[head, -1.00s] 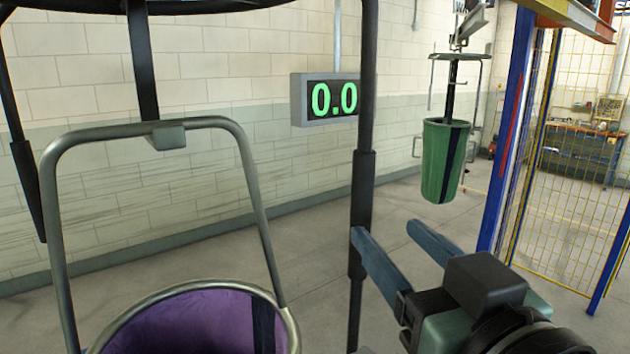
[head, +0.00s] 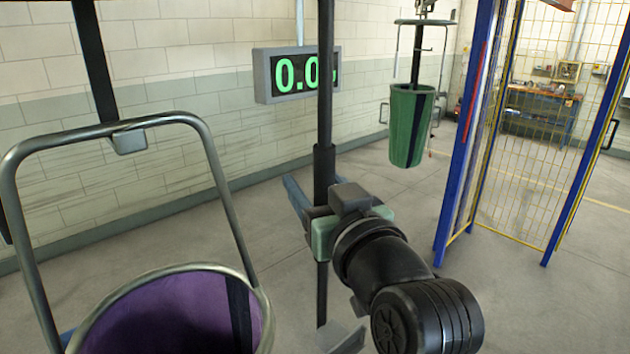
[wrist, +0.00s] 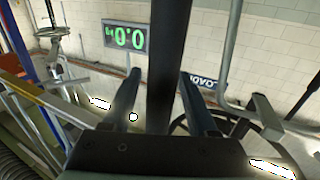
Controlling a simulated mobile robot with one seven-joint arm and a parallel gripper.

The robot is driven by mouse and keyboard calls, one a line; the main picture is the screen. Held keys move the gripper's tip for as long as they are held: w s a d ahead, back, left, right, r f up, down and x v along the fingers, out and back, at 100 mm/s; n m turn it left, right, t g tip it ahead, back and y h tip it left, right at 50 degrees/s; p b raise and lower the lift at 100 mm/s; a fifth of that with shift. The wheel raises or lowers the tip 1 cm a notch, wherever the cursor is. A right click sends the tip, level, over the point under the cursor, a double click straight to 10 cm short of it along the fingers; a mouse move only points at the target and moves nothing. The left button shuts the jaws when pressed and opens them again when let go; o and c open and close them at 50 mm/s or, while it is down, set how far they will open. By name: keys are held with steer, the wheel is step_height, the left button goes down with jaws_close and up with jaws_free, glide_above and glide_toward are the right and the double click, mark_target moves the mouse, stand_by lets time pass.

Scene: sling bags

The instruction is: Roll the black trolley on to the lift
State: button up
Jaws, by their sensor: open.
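A purple-lined sling bag (head: 170,310) with a grey metal hoop handle (head: 185,125) hangs at the left in the head view. Black hanger bars rise around it, one above the hoop (head: 92,60). A vertical black bar (head: 325,90) stands right of the bag. My gripper (head: 305,195) is at this bar, its blue fingers pointing away and partly hidden. In the wrist view, the bar (wrist: 167,60) runs between the two open, spread fingers; contact cannot be told. The top of the hanger is out of view, and I cannot identify the black trolley or the lift for certain.
A green bag (head: 408,125) hangs further back. A display (head: 262,75) reading 0.0 is near the wall. Blue posts (head: 462,150) and yellow mesh (head: 530,130) stand at right, with a workbench (head: 540,105) beyond. Grey floor between is clear.

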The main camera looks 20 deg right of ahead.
jaws_close()
stand_by(1.3)
